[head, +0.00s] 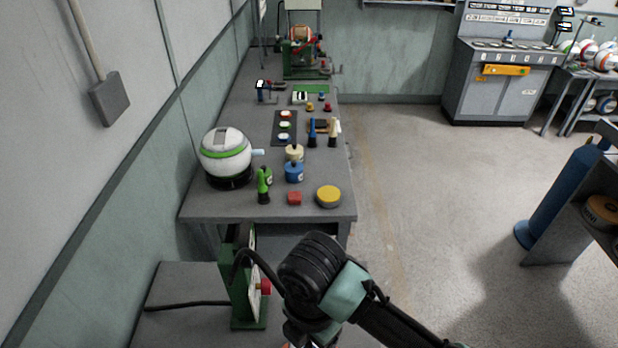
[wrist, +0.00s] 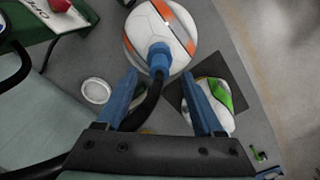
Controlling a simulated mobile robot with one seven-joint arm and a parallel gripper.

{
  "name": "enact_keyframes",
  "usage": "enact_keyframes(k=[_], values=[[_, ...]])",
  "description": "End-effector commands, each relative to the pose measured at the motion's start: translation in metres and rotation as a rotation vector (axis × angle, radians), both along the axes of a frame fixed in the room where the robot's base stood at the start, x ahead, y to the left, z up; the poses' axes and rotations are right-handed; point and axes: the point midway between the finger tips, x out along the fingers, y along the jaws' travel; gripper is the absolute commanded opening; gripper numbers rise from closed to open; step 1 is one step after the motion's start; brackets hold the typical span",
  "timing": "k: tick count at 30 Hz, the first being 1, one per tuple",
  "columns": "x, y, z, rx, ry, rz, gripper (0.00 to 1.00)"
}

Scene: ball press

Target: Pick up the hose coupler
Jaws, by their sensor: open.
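The hose coupler (wrist: 159,57) is a blue fitting on the end of a black hose (wrist: 144,109), seen in the wrist view. It shows in front of a white and orange ball (wrist: 152,28); I cannot tell whether it touches the ball. My gripper (wrist: 160,75) is open. Its two blue fingers point toward the coupler, one to each side in the picture, with no visible grip on it. The hose passes down between the fingers. In the head view my gripper and the coupler are hidden behind my arm or out of frame.
A green machine (head: 240,290) with a red knob stands at the near bench. In the wrist view, a white and green ball (wrist: 216,105) lies beside the right finger and a small pale disc (wrist: 96,91) by the left.

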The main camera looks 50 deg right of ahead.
Motion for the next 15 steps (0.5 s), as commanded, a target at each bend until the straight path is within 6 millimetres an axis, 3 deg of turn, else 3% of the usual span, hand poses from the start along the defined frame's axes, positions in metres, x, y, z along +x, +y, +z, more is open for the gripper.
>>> enact_keyframes(k=[9,15], values=[[0.0,0.005,-0.039,0.002,0.004,-0.003,0.69],[0.0,0.005,-0.051,0.0,0.0,0.0,0.69]])
